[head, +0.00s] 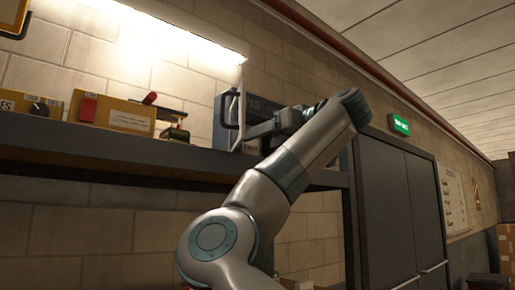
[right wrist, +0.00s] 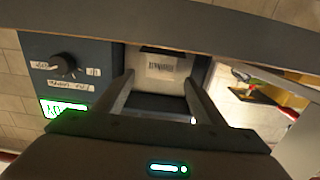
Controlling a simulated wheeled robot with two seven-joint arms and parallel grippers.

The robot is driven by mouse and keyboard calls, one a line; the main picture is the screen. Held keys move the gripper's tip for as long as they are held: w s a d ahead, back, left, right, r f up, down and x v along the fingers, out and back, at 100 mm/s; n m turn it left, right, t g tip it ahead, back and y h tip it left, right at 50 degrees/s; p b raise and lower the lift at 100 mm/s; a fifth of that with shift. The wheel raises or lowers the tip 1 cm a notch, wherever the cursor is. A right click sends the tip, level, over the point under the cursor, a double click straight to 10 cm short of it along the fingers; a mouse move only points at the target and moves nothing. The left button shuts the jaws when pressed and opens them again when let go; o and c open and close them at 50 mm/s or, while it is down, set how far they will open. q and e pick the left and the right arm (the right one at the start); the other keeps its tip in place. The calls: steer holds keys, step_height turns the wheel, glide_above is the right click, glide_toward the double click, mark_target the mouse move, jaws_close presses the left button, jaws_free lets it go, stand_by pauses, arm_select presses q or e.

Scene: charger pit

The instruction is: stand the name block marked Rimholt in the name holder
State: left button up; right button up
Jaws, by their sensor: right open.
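My right gripper (right wrist: 160,80) is open in the right wrist view, its two fingers pointing into a recess in a blue-grey cabinet. A pale block (right wrist: 162,66) with a small printed label lies just beyond and between the fingertips; the print is too small to read. No finger is seen closed on it. In the head view my right gripper (head: 262,129) is at the front of the blue-grey cabinet (head: 226,122), partly hidden by its wrist. I cannot make out the name holder or a block clearly marked Rimholt. My left gripper is out of view.
The cabinet stands on a dark shelf (head: 100,148). Left of it are a yellow box with a red switch (head: 127,117) and a box with a knob (head: 40,107). A panel with a knob (right wrist: 62,66) and a lit green display (right wrist: 65,107) adjoins the recess.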

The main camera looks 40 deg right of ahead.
arm_select(q)
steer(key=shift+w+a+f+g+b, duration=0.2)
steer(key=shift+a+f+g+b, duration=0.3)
steer(key=shift+b, duration=0.45)
arm_select(e)
steer(key=shift+s+d, duration=0.15)
steer(key=shift+s, duration=2.45)
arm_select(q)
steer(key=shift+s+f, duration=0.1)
